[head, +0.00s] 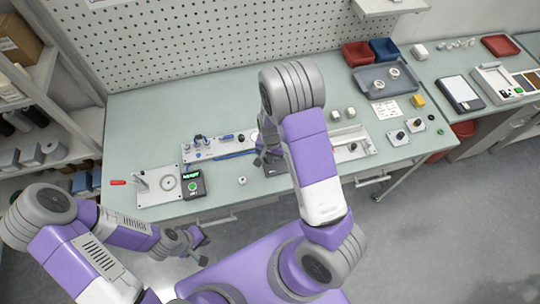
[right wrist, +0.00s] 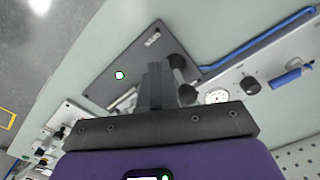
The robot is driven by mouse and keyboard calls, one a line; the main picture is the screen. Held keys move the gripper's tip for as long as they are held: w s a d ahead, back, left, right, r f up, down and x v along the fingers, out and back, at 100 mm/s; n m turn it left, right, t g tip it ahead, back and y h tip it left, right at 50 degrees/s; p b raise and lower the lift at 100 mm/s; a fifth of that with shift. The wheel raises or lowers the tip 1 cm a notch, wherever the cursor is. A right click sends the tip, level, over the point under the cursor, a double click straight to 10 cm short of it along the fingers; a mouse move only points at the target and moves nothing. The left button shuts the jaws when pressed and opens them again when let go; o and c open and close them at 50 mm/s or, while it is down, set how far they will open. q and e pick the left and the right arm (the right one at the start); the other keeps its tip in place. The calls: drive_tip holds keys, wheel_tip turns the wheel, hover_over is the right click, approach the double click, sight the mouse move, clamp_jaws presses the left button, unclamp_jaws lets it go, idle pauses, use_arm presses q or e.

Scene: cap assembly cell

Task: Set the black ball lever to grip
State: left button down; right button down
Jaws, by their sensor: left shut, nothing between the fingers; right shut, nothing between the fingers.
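My right gripper (right wrist: 155,72) is shut and empty in the right wrist view, over a dark grey plate (right wrist: 115,58). A dark rounded part (right wrist: 178,63), which may be the black ball lever, shows right beside the fingertips; I cannot tell whether they touch. The fingers partly hide it, and its setting cannot be read. In the head view my right gripper (head: 262,154) is low at the dark plate (head: 275,170), largely covered by my arm. My left gripper (head: 203,250) is shut and empty, off the table's front edge.
A white panel (right wrist: 225,82) with a gauge (right wrist: 216,97), a black knob (right wrist: 250,85) and a blue handle (right wrist: 288,78) adjoins the plate. A green-lit display box (head: 192,184) stands left. A grey tray (head: 372,80) lies at back right. The table's left rear is clear.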

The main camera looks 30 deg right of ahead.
wheel_tip(320, 180, up, 6)
drive_tip(key=p, duration=0.4)
drive_tip(key=shift+f, duration=0.1)
idle(0.4)
